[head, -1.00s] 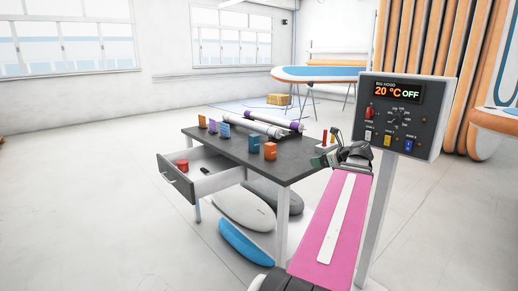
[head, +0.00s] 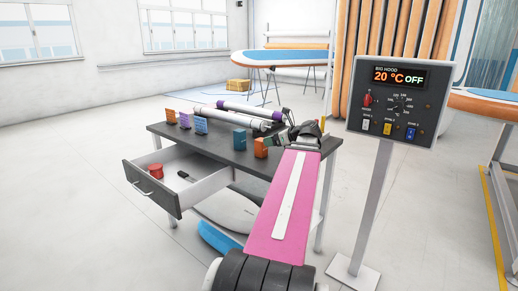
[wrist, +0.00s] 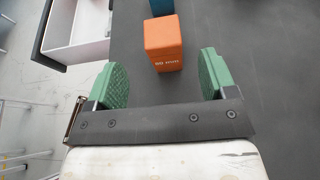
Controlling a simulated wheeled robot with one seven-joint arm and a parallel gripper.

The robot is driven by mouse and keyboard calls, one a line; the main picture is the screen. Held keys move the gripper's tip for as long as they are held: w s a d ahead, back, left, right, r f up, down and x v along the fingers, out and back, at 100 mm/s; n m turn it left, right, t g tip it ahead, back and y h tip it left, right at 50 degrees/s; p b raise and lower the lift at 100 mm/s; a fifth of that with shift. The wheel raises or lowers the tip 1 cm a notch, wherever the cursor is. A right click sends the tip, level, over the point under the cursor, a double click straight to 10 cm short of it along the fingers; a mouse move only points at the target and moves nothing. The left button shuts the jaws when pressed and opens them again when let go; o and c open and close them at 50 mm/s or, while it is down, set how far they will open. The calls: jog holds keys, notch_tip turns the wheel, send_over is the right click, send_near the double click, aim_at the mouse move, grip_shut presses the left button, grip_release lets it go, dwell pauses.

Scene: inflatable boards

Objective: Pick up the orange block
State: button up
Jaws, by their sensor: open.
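An orange block (head: 261,148) stands on the dark table top (head: 215,149) near its front edge. In the wrist view the orange block (wrist: 164,42) shows small lettering on its near face and lies ahead of and between the green fingers. My gripper (head: 272,141) is open and empty, just right of the block in the head view; it also shows in the wrist view (wrist: 160,60). A gap separates each finger from the block's sides. A second orange block (head: 171,117) stands at the table's far left.
A blue block (head: 239,138) stands just behind the near orange one. The open drawer (head: 207,188) juts out at left, holding a red spool (head: 156,171). A control panel (head: 403,105) stands right.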

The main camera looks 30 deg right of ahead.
aim_at(259, 141)
jog(key=x, duration=0.8)
jog(key=shift+w+f, duration=0.15)
jog(key=shift+w, duration=0.2)
jog(key=c, duration=1.1)
